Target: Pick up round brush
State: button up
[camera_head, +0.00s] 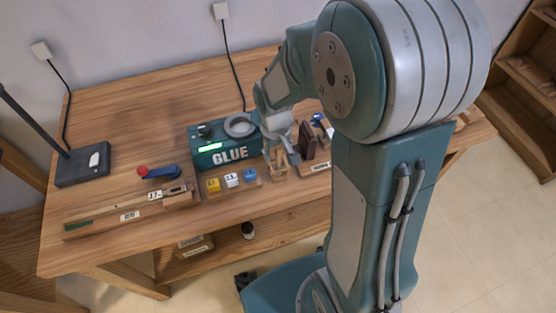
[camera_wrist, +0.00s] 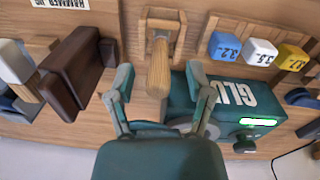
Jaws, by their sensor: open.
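In the wrist view a round wooden handle (camera_wrist: 159,68), seemingly that of the round brush, stands in a small square wooden holder (camera_wrist: 178,17). No bristles show. My gripper (camera_wrist: 160,76) is open, with one finger on each side of the handle and a clear gap on both sides; I cannot tell how far above it the fingers are. In the head view my gripper (camera_head: 280,153) is over the small wooden holder (camera_head: 279,172) beside the glue box; the handle is hard to make out there.
The green GLUE box (camera_head: 226,147) stands close to the left of my gripper. A dark brown block (camera_head: 308,140) stands close to the right. Yellow, white and blue cubes (camera_head: 232,180) sit in front of the glue box. A lamp base (camera_head: 83,164) is at the table's left.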

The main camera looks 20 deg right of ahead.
notch_tip(320, 180, down, 2)
jog(key=shift+f, duration=0.2)
grip_shut()
notch_tip(320, 180, up, 10)
jog(key=shift+r, duration=0.1)
dwell(0.6)
